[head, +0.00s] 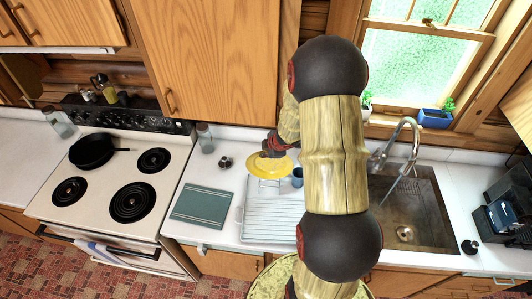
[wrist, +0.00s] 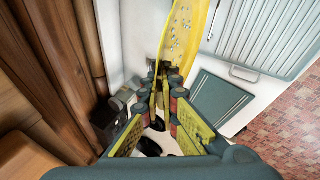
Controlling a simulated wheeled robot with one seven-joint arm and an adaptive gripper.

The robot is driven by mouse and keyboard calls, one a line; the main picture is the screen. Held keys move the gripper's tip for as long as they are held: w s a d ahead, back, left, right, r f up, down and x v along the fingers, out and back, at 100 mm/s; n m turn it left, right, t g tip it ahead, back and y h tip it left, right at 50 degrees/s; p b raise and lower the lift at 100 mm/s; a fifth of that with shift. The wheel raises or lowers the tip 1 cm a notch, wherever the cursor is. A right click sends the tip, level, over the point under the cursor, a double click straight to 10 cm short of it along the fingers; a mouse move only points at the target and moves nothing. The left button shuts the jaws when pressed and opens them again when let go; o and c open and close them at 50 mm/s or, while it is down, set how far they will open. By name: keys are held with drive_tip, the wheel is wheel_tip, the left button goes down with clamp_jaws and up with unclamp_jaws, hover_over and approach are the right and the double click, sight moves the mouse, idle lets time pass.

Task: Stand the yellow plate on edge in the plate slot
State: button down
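The yellow plate (head: 262,173) is held above the white drainboard, tilted in the head view. In the wrist view the plate (wrist: 184,35) shows nearly edge-on, with a speckled pattern on its face. My gripper (wrist: 163,72) has its fingertips together on the plate's rim; in the head view my gripper (head: 271,147) is at the plate's upper right edge. A small pale wire rack (head: 268,184), seemingly the plate slot, shows just below the plate. The plate hides most of it, so I cannot tell whether they touch.
The ribbed drainboard (head: 275,222) lies left of the sink (head: 405,205). A blue cup (head: 297,179) stands right of the rack, partly behind my arm. A grey-green board (head: 203,206) lies to the left. The stove (head: 115,185) holds a black pan (head: 91,150).

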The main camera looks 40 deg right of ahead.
sight(264, 159)
drive_tip(key=shift+f+b, duration=1.2)
drive_tip(key=shift+f, duration=0.45)
drive_tip(key=shift+f+b, duration=3.15)
drive_tip(key=shift+f, duration=0.85)
idle(0.7)
drive_tip(key=c, duration=2.5)
unclamp_jaws()
drive_tip(key=shift+c, duration=0.2)
drive_tip(key=o, duration=0.6)
drive_tip(key=shift+s, duration=0.1)
drive_tip(key=v, duration=1.2)
